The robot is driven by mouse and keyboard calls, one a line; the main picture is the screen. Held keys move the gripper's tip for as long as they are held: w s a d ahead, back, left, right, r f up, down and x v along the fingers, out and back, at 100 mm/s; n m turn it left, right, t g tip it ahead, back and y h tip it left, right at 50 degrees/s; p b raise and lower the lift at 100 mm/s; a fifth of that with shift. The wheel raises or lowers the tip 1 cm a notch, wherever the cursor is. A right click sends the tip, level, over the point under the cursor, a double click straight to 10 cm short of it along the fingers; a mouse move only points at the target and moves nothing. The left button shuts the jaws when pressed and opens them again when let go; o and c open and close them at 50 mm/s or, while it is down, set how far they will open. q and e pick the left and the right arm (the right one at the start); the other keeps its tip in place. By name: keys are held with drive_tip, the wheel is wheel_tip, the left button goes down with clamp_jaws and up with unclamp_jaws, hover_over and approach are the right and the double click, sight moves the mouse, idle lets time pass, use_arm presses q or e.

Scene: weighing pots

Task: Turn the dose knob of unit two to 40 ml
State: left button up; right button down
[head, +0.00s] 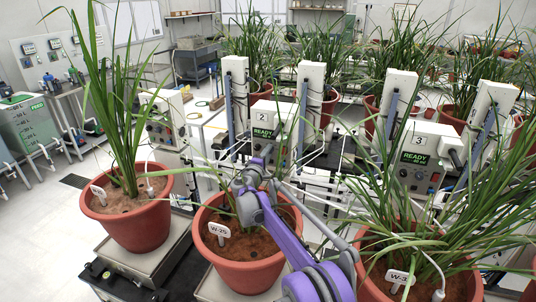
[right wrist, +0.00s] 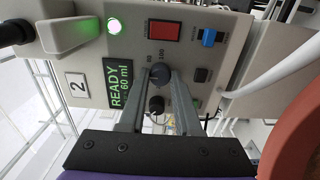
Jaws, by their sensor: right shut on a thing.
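Unit two (head: 275,113) is a pale box with a "2" label. In the right wrist view its panel appears turned on its side, and its green display (right wrist: 120,84) reads "READY 60 ml". The dark round dose knob (right wrist: 159,75) sits on this panel, with scale marks 80 and 100 visible beside it. My right gripper (right wrist: 161,77) is shut on the knob, one finger on each side. In the head view my purple right arm reaches up to the unit and hides the knob. My left gripper is not in view.
The panel also holds a red button (right wrist: 165,32), a blue switch (right wrist: 209,37), a lit green lamp (right wrist: 114,26) and a second black knob (right wrist: 156,105). Potted plant W-25 (head: 240,277) stands below my arm. Unit three (head: 421,152) is to the right.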

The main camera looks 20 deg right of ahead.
drive_tip(key=shift+n, duration=0.4)
drive_tip(key=shift+n+p, duration=0.3)
drive_tip(key=shift+n, duration=3.7)
drive_tip(key=c, duration=0.6)
unclamp_jaws()
drive_tip(key=b+v, duration=0.1)
drive_tip(key=v, duration=1)
drive_tip(key=shift+b, duration=0.4)
drive_tip(key=shift+w, duration=0.1)
